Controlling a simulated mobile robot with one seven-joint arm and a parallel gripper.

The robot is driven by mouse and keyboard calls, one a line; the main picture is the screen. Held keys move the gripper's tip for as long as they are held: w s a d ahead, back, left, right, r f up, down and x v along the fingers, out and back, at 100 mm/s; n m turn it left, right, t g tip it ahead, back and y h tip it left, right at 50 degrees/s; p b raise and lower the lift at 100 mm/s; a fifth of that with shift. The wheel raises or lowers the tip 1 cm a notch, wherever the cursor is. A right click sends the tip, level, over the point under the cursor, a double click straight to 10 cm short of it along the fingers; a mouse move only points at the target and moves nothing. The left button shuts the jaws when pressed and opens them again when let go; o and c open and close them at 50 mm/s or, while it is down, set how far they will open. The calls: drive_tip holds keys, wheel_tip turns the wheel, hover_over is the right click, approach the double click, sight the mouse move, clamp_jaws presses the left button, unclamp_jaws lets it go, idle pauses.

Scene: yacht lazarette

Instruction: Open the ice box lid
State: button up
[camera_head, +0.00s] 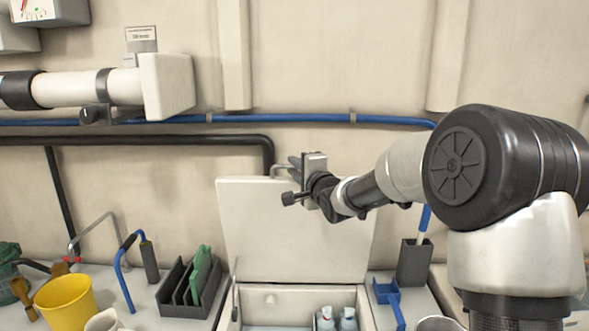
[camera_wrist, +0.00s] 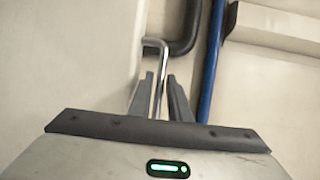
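The ice box lid (camera_head: 290,225) is a cream panel that stands raised and nearly upright behind its opening in the counter, close to the wall. A bent metal handle (camera_head: 281,168) is at its top edge; it also shows in the wrist view (camera_wrist: 154,43). My gripper (camera_head: 291,162) is at that top edge. In the wrist view my gripper's dark fingers (camera_wrist: 160,82) are close together, one on each side of the handle bar, and look shut on it. The ice box (camera_head: 295,292) is open below, with white-capped bottles (camera_head: 337,319) inside.
A blue pipe (camera_head: 280,118) and a dark pipe (camera_head: 180,140) run along the wall close behind the lid. On the counter stand a yellow bucket (camera_head: 66,302), a dark rack with green boards (camera_head: 192,285), and a dark holder (camera_head: 414,263) right of the box.

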drive_tip(key=shift+w+a, duration=0.1)
drive_tip(key=shift+w, duration=0.15)
clamp_jaws()
